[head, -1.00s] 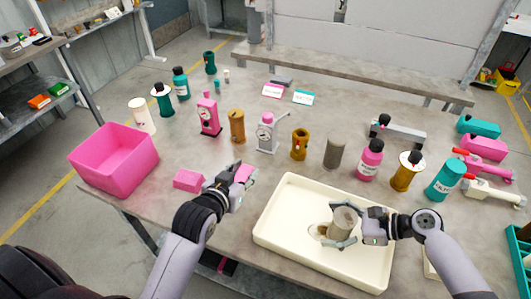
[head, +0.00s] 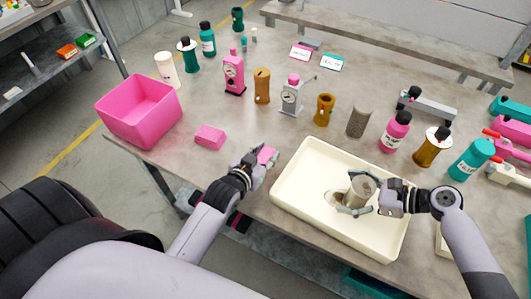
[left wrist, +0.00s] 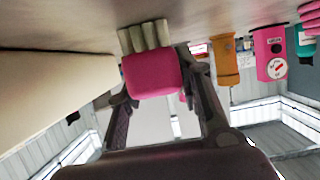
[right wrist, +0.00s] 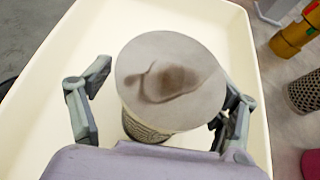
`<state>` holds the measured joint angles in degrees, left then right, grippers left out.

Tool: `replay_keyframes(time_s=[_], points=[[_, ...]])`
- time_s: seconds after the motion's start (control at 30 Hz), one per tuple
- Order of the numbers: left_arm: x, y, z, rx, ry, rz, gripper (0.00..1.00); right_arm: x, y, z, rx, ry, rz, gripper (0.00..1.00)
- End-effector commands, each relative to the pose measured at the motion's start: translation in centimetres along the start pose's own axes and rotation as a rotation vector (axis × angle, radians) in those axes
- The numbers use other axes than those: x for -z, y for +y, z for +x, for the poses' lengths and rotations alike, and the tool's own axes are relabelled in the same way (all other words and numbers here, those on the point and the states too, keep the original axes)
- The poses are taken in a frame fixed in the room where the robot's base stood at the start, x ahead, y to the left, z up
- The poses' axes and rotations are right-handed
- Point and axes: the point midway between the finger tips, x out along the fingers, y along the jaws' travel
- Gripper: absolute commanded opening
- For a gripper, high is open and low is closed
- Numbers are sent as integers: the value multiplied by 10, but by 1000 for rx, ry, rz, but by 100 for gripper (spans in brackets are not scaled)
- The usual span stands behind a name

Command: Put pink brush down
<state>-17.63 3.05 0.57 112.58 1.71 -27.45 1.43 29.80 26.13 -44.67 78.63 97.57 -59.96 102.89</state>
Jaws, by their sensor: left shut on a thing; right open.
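The pink brush (head: 267,155) is in my left gripper (head: 258,158), just left of the cream tray (head: 290,207). In the left wrist view the pink brush body (left wrist: 152,75) sits between the fingers, its pale bristles (left wrist: 145,37) towards the table top. I cannot tell whether the bristles touch the table. My right gripper (head: 362,195) is open over the tray, its fingers on either side of a grey mesh cylinder (head: 361,187). In the right wrist view the cylinder's flat end (right wrist: 170,80) has a dark brown stain.
A pink block (head: 210,136) lies left of my left gripper, near a pink bin (head: 140,112). Behind stand a pink pump (head: 233,75), a brown cylinder (head: 262,86), a grey pump (head: 291,95) and several bottles.

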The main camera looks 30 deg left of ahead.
Motion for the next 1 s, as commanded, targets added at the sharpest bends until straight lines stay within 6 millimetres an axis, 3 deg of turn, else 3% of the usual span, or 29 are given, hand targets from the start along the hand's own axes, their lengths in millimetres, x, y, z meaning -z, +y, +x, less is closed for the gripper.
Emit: replay_keyframes(time_s=[0.33, 0.67, 0.83, 1.0], points=[[-1, 0, 0, 0, -1, 0, 53, 0, 0, 0, 0, 0, 0, 82], [2, 0, -1, 0, 1, 0, 53, 0, 0, 0, 0, 0, 0, 82], [0, 0, -21, 0, -2, 1, 53, 0, 0, 0, 0, 0, 0, 82], [0, 0, -58, 0, -3, 0, 53, 0, 0, 0, 0, 0, 0, 82]])
